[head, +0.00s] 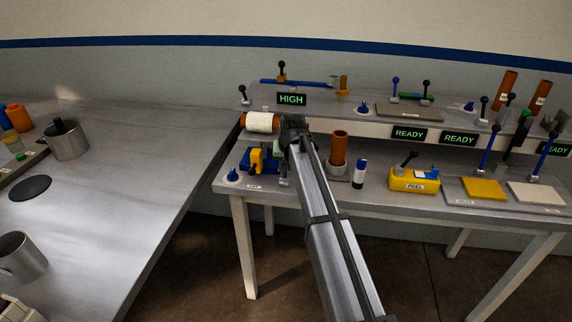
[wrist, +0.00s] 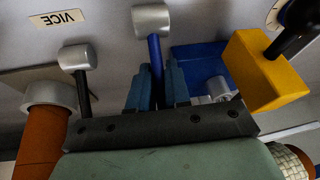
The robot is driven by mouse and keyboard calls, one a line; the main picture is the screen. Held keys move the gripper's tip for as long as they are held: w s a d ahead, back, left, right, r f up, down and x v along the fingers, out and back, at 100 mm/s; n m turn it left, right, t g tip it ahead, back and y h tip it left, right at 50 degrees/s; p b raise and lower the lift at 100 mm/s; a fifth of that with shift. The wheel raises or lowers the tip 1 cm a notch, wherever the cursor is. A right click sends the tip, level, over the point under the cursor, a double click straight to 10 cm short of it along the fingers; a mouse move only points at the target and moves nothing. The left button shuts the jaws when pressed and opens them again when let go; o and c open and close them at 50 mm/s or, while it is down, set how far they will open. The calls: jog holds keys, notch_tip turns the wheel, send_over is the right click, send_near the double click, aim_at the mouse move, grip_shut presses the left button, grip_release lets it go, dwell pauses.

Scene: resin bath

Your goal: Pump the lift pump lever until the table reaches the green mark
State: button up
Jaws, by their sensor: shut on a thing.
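My gripper (wrist: 157,78) is shut on a blue lever rod (wrist: 154,50) with a silver cylindrical knob (wrist: 152,20). I take this as the lift pump lever. The rod shows between the two blue-grey fingers. Beside it, to the right in the wrist view, is a blue block (wrist: 200,62) with a yellow block (wrist: 262,70) and black handle. In the head view, the blue-and-yellow unit (head: 259,158) stands left of my arm, and my gripper (head: 286,155) points down beside it, largely hidden. I cannot make out a green mark or the table's height against it.
A second silver-knobbed lever (wrist: 75,58) stands near the VICE label (wrist: 58,18). An orange tube (head: 339,148) in a metal collar stands right of my arm. An orange-and-cream roll (head: 262,122) lies close behind the unit. A HIGH display (head: 291,99) is on the back shelf.

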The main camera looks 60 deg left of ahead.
aim_at(285, 180)
grip_shut()
jog(key=shift+s+d+r+t+y, duration=0.15)
jog(key=shift+s+d+t+y, duration=0.4)
jog(key=shift+y, duration=0.25)
jog(key=t+y, duration=0.1)
jog(key=s+d+t+y, duration=0.1)
jog(key=shift+s+d+r+t+y, duration=0.1)
jog(key=shift+d+r+t+y, duration=0.1)
jog(key=shift+t+y, duration=0.1)
jog(key=shift+s+d+n+t+y, duration=0.2)
jog(key=shift+s+t+y, duration=0.05)
jog(key=shift+t+y, duration=0.3)
jog(key=shift+s+d+n+t+y, duration=0.25)
jog(key=shift+t+y, duration=0.15)
jog(key=shift+y, duration=0.15)
jog(key=shift+s+d+f+t+y, duration=0.15)
jog(key=shift+s+t+y, duration=0.1)
jog(key=shift+t+y, duration=0.35)
jog(key=shift+s+d+f+t+y, duration=0.2)
jog(key=shift+s+d+t+y, duration=0.1)
jog(key=shift+t+y, duration=0.4)
